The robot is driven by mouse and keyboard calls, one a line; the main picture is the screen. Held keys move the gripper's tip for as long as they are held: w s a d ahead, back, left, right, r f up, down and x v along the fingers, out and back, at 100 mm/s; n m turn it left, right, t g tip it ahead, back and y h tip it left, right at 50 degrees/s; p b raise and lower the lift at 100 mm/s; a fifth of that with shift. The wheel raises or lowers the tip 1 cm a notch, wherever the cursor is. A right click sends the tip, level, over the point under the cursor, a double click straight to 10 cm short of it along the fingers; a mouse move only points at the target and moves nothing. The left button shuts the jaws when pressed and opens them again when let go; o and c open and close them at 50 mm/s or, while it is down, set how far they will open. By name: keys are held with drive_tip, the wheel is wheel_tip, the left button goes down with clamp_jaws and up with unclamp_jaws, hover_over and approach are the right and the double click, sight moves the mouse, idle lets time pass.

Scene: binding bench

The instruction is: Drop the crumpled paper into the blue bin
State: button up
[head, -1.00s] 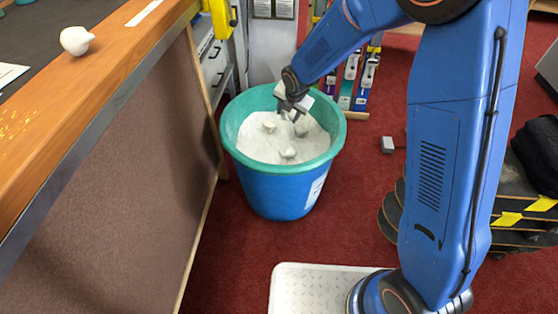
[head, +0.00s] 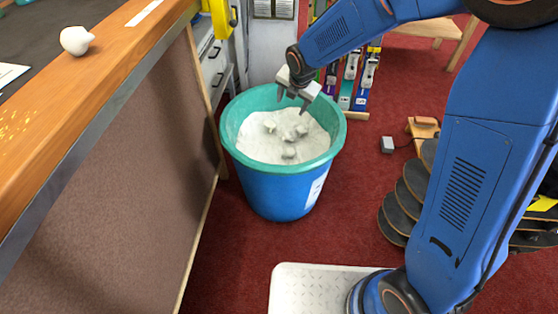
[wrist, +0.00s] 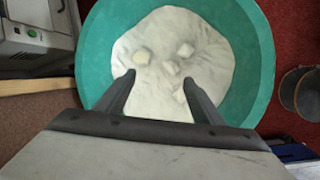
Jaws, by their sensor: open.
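The blue bin (head: 270,187) stands on the red floor, with a green rim and a white liner inside. Several pale crumpled lumps lie on the liner, among them a lump (head: 270,126) at the left and another lump (head: 289,153) nearer the front. Which lump is the task's paper I cannot tell. My gripper (head: 292,103) is open and empty above the bin's back part; its fingers (wrist: 160,79) are spread apart over the liner.
A wooden-edged bench (head: 110,65) runs along the left, with a small white rounded object (head: 76,40) on it. Colourful upright items (head: 362,80) stand behind the bin. Stacked dark boards (head: 400,208) are at the right. Red floor (head: 345,215) is clear before the bin.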

drive_tip(key=v, duration=0.9)
drive_tip(key=shift+d, duration=0.15)
